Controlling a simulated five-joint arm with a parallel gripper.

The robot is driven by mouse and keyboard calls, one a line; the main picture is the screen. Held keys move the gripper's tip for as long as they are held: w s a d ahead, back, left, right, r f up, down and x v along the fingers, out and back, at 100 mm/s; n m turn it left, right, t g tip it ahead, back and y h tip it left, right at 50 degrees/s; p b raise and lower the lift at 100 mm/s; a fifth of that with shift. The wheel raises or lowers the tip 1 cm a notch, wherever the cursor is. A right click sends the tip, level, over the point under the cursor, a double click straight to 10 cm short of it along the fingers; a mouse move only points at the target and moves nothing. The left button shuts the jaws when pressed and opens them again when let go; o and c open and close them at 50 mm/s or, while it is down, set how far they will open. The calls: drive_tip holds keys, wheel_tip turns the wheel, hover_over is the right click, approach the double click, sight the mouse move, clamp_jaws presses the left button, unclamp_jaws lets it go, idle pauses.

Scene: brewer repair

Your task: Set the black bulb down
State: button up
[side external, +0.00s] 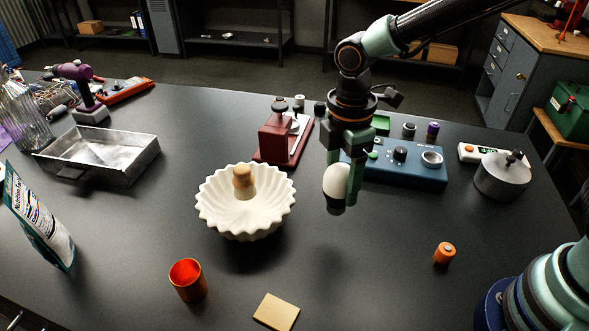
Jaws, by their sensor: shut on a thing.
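My gripper (343,180) hangs fingers-down over the middle right of the black table (370,270). It is shut on a bulb (335,183) with a pale white globe on top and a dark, black-looking base at the bottom. The bulb is roughly upright between the green fingers, and part of it is hidden by the nearer finger. It appears held above the table, with bare tabletop below it; the exact gap is hard to tell.
A blue control box (405,174) stands close behind my gripper. A white fluted bowl (225,218) holding a wooden peg is to the left. An orange cup (187,279), tan block (276,311) and orange battery (444,254) stand in front. The tabletop between them is clear.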

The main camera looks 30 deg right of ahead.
wheel_tip(320, 180, down, 9)
drive_tip(key=shift+f, duration=0.1)
idle(0.4)
drive_tip(key=shift+f, duration=0.15)
drive_tip(key=o, duration=1.5)
drive_tip(key=shift+c, duration=0.2)
